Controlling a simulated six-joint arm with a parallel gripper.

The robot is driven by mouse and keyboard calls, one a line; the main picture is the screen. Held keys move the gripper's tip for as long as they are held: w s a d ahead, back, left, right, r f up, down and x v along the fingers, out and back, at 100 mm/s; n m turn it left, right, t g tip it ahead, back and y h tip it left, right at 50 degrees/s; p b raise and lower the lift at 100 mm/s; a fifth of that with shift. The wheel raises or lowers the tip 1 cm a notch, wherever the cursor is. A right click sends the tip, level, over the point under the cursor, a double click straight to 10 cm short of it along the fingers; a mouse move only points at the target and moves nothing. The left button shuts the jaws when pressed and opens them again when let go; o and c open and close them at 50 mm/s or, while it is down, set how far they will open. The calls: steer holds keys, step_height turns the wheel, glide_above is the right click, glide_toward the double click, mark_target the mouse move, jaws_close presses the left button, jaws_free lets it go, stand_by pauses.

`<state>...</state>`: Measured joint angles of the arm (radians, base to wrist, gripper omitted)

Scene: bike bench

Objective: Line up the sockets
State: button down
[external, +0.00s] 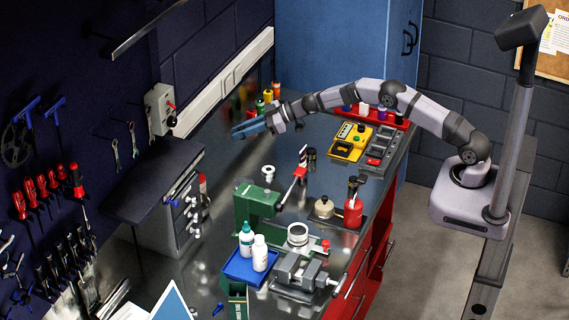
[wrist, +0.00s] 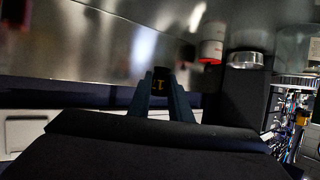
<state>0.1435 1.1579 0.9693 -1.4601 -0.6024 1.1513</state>
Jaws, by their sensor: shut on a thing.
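My gripper (external: 249,129), with blue fingers, is over the back left part of the bench. In the wrist view my gripper (wrist: 162,95) is shut on a dark socket (wrist: 159,86) with yellow figures that look like 17, upside down. The socket cannot be made out in the external view. A red rail (external: 398,123) lies at the back right, partly behind my arm, with small pieces with white and purple tops on it. Whether these are sockets is too small to tell.
A yellow case (external: 346,151) and a grey tray (external: 378,160) lie before the rail. Small colored containers (external: 268,96) stand near the back wall.

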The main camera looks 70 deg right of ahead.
mark_target(244, 171)
steer(key=shift+n+g+y, duration=0.5)
steer(key=shift+n+y, duration=0.1)
steer(key=shift+n, duration=0.1)
steer(key=a, duration=0.1)
steer(key=s+a+f, duration=0.1)
steer(key=s+a, duration=0.1)
steer(key=a, duration=0.1)
steer(key=shift+s+a+f, duration=0.1)
steer(key=shift+s+f, duration=0.05)
steer(key=shift+f, duration=0.25)
steer(key=shift+f, duration=0.2)
step_height(244, 171, down, 6)
steer(key=b, duration=0.7)
steer(key=shift+f, duration=0.2)
steer(key=shift+f+b, duration=0.35)
steer(key=shift+f, duration=0.25)
steer(key=c, duration=1.5)
jaws_free()
steer(key=shift+c, duration=0.2)
